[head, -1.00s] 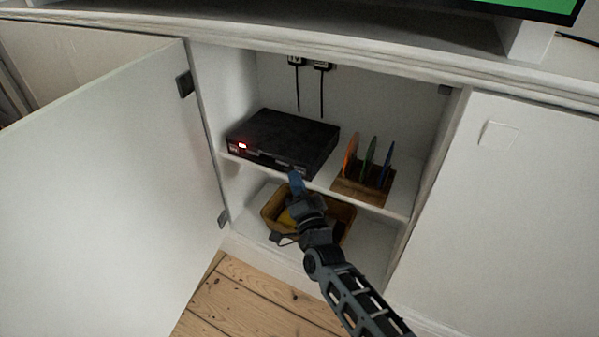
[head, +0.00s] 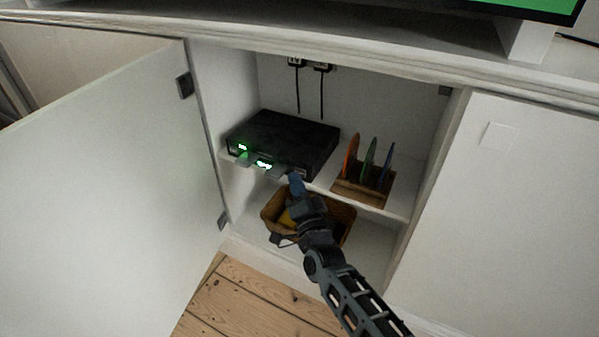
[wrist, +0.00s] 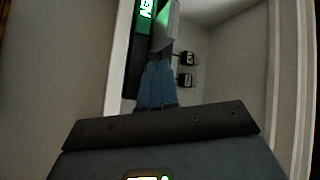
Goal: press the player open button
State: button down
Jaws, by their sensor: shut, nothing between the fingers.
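The black player (head: 284,138) sits on the upper shelf of the open cabinet. Its front shows green lights, and a disc tray (head: 258,164) sticks out from its front. My gripper (head: 294,177) is shut and empty, with its blue fingertips at the right part of the player's front. In the wrist view the gripper (wrist: 157,70) points at the player front (wrist: 145,22), where green lettering partly shows. The fingertips hide the open button, and I cannot tell whether they touch it.
A wooden rack (head: 362,190) with several coloured discs stands right of the player. A basket (head: 335,221) is on the lower shelf behind my arm. The open cabinet door (head: 100,190) is at the left. Two plugs hang at the back wall.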

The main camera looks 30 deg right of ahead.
jog(key=shift+s+a, duration=0.35)
jog(key=shift+a, duration=0.1)
jog(key=s+a+p, duration=0.1)
jog(key=a, duration=0.1)
jog(key=s+a+p, duration=0.1)
jog(key=s+a, duration=0.1)
jog(key=shift+p, duration=0.3)
dwell(3.0)
